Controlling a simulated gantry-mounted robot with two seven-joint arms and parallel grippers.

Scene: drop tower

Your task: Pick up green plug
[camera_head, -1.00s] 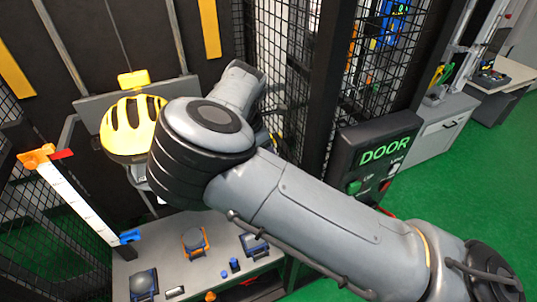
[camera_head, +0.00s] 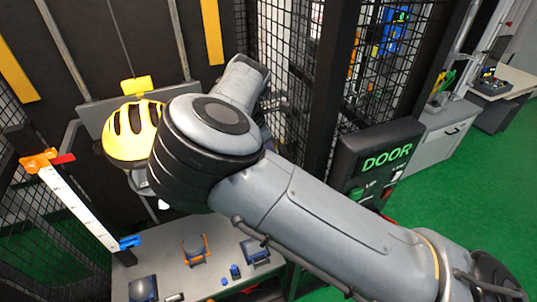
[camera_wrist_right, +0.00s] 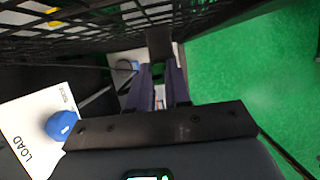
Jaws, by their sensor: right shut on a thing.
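My right arm crosses the middle of the head view, and its gripper is hidden there behind the arm's own links. In the right wrist view the two dark fingers of my right gripper (camera_wrist_right: 160,85) are close together. They are shut on a small greenish thing, the green plug (camera_wrist_right: 159,97), of which only a sliver shows between them. Its full shape is hidden. My left gripper is in neither view.
A yellow helmet (camera_head: 133,132) sits by the dark tower wall. A grey bench (camera_head: 215,277) below holds blue and orange parts. A DOOR panel (camera_head: 375,160) stands right, beside black mesh. In the wrist view a blue knob (camera_wrist_right: 61,125) is on a white LOAD plate (camera_wrist_right: 30,135).

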